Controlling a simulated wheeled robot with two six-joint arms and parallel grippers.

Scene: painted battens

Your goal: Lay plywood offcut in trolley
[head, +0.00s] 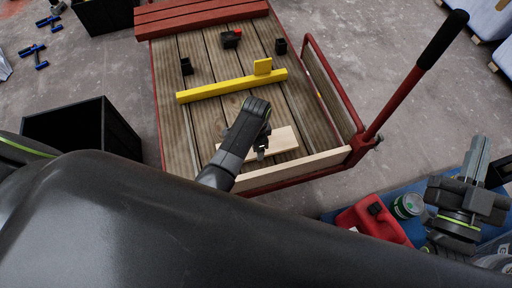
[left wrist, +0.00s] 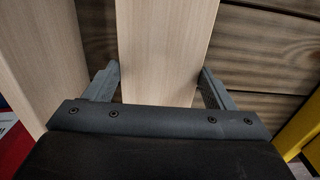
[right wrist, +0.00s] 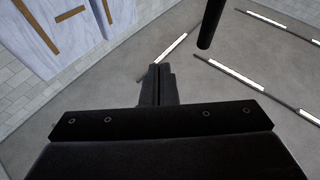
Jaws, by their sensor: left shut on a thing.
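The plywood offcut (head: 284,140) is a pale flat board inside the near end of the red-framed trolley (head: 333,103). It lies flat at the slatted deck; I cannot tell whether it fully touches. My left gripper (head: 262,153) is over the offcut and shut on it. In the left wrist view, the fingers sit on both sides of the offcut (left wrist: 165,45); its far end is out of that picture. My right gripper (head: 478,158) is away to the right, empty. In the right wrist view its fingers (right wrist: 157,72) are together.
A yellow batten (head: 225,89) with a small yellow block (head: 262,66) crosses the deck. Small black pieces (head: 281,46) and a black-and-red piece (head: 231,38) lie beyond. A pale side board (head: 300,168) edges the near end. A red can (head: 372,222) and tin (head: 407,205) stand right.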

